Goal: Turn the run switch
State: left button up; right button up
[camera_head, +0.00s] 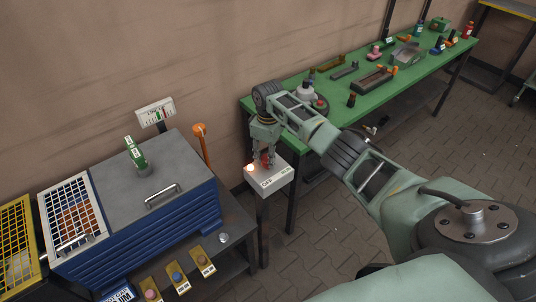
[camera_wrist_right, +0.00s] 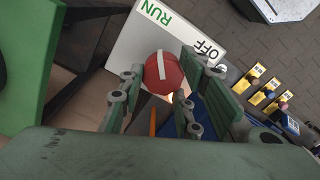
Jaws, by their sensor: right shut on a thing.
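The run switch is a red round knob (camera_wrist_right: 164,72) with a white stripe, on a pale box (camera_head: 270,176) atop a post. The box carries a green RUN label (camera_wrist_right: 155,12) and an OFF label (camera_wrist_right: 207,48). In the right wrist view the stripe runs nearly up the picture, its upper end towards RUN. My right gripper (camera_head: 265,159) points down over the box. Its fingers, also in the right wrist view (camera_wrist_right: 160,98), stand either side of the knob and are shut on it. My left gripper is not in view.
A lit lamp (camera_head: 249,167) glows on the box's left corner. A blue cabinet (camera_head: 190,205) stands left, with an orange post (camera_head: 201,145) behind it. Several yellow button boxes (camera_head: 203,262) sit in front. A green workbench (camera_head: 340,112) with parts stands behind and right. Floor at right is open.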

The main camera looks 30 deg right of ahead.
jog(key=shift+w+d+r, duration=0.2)
jog(key=shift+w+r, duration=0.05)
jog(key=o, duration=0.8)
jog(key=shift+o, duration=1.3)
jog(key=shift+d+f, duration=0.1)
jog(key=shift+a+r, duration=0.2)
jog(key=shift+r, duration=0.1)
notch_tip(320, 180, up, 11)
jog(key=shift+d+r, duration=0.15)
